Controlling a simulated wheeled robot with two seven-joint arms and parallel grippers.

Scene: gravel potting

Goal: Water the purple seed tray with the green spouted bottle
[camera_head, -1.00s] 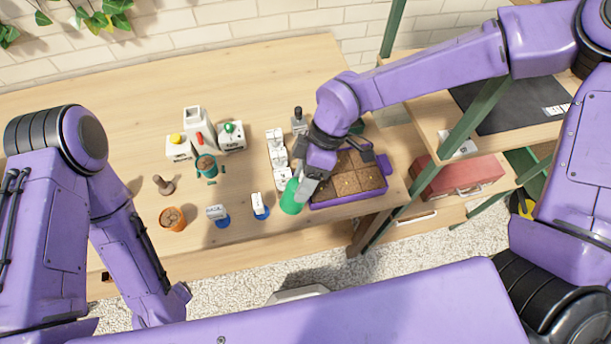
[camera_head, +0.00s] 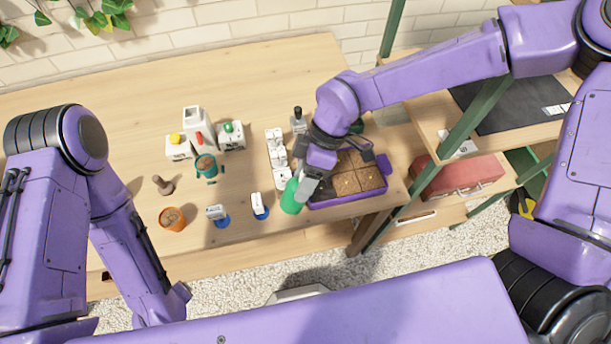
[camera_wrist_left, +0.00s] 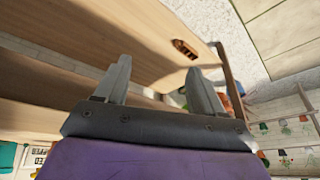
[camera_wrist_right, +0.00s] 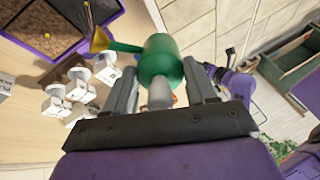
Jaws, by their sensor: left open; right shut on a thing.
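The green bottle (camera_head: 291,197) is held in my right gripper (camera_head: 304,188) at the left front corner of the purple seed tray. In the right wrist view, the gripper (camera_wrist_right: 160,95) is shut around the bottle's pale part, below its green body (camera_wrist_right: 161,62). The purple seed tray (camera_head: 350,200) holds brown soil in several compartments; one looks darker in the right wrist view. My arm hides part of the tray. My left gripper (camera_wrist_left: 160,85) is open and empty, away from the tray.
Small pots, including an orange one (camera_head: 172,218) and a teal one (camera_head: 206,165), and white containers (camera_head: 195,120) stand further left. A shelf with a red box (camera_head: 470,176) is at right. The table's back left is clear.

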